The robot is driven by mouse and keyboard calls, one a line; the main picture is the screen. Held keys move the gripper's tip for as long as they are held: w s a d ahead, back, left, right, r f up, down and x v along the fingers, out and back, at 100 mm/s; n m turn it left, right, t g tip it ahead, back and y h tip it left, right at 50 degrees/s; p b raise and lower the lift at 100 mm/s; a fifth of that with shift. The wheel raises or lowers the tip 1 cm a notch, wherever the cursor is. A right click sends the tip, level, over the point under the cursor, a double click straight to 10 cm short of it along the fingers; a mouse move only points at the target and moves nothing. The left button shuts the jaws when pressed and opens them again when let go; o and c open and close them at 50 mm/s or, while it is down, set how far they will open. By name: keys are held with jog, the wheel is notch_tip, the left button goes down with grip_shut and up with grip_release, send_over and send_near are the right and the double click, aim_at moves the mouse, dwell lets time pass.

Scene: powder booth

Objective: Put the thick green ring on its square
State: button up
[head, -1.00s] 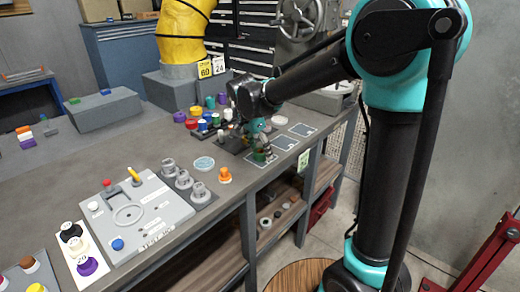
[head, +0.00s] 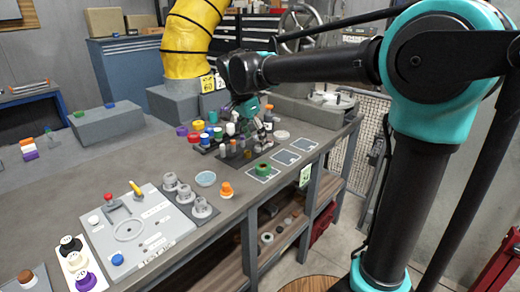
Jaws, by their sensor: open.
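The thick green ring (head: 263,169) lies on the nearest of three outlined squares (head: 255,178) along the bench's right edge. The square's outline shows around it. My gripper (head: 262,138) is above and behind the ring in the head view, apart from it, and open with nothing seen between its fingers. The fingers are small and dark against the crowded rack behind, so their exact spread is hard to see.
Two other squares (head: 285,157) are bare. A dark rack with several coloured caps and bottles (head: 207,139) stands left of my gripper. An orange knob (head: 226,189), a pale blue dish (head: 205,179) and grey fittings (head: 186,194) stand nearer. A white round dish (head: 282,135) lies behind.

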jog(key=s+d+f+n+y, duration=0.1)
jog(key=s+d+f+n, duration=0.1)
jog(key=d+f, duration=0.5)
jog(key=s+d+f+n+y, duration=0.1)
jog(key=s+d+f+n, duration=0.2)
jog(key=d, duration=0.6)
jog(key=s+d+f+n+t, duration=0.2)
jog(key=s+d+f+n, duration=0.2)
jog(key=s+d+f, duration=0.6)
notch_tip(320, 180, down, 3)
jog(key=shift+s+d+r+n, duration=0.15)
jog(key=shift+s+n, duration=0.25)
jog(key=shift+s, duration=0.6)
